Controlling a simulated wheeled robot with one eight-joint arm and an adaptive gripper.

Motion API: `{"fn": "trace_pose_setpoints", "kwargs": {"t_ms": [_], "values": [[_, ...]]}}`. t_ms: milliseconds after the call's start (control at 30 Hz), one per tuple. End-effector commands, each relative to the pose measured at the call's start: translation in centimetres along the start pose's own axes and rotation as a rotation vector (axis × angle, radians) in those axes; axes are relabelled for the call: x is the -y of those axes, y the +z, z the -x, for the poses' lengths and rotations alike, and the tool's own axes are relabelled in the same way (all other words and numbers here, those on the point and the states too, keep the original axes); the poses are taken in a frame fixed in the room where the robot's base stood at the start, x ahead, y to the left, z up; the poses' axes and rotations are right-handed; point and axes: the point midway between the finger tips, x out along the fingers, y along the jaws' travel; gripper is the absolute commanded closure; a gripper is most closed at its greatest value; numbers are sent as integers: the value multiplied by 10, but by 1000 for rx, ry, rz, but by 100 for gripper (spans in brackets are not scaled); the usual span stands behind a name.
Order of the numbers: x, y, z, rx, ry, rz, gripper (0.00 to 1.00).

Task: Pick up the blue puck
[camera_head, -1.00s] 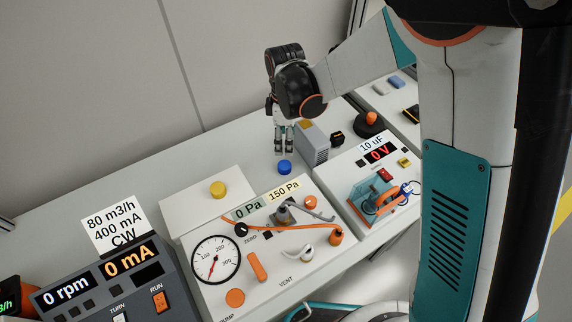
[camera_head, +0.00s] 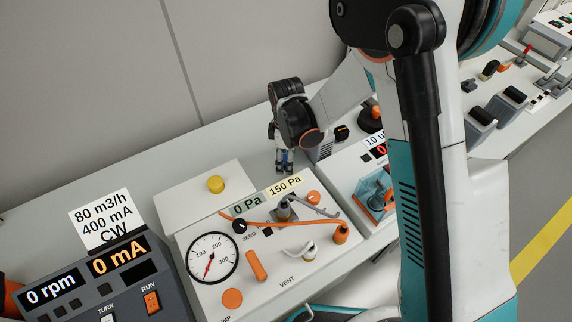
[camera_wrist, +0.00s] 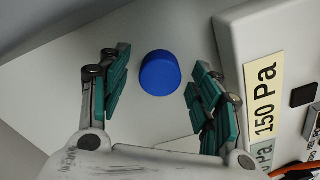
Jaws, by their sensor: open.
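The blue puck (camera_wrist: 160,73) lies on the grey bench top in the wrist view. My gripper (camera_wrist: 159,80) is open, with one teal-padded finger to the left of the puck and one to the right. Gaps show on both sides, and neither finger appears to touch it. In the head view my gripper (camera_head: 284,168) points down at the bench behind the pressure panel. There the puck is largely hidden by the fingers, with only a hint of blue between them.
The white pressure panel (camera_head: 262,282) with a gauge and orange hose stands close in front of my gripper. A box with a yellow button (camera_head: 216,184) is to the left. A grey block (camera_head: 322,148) and a dark orange-topped knob (camera_head: 371,119) are to the right.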

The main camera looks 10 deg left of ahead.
Motion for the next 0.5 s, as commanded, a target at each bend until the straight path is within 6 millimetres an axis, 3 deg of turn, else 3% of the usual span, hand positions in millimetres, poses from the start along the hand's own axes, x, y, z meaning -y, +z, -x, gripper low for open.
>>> {"fn": "trace_pose_setpoints", "kwargs": {"t_ms": [233, 433, 500], "values": [[0, 0, -3, -1, 0, 0, 42], [0, 0, -3, -1, 0, 0, 85], [0, 0, -3, -1, 0, 0, 89]]}}
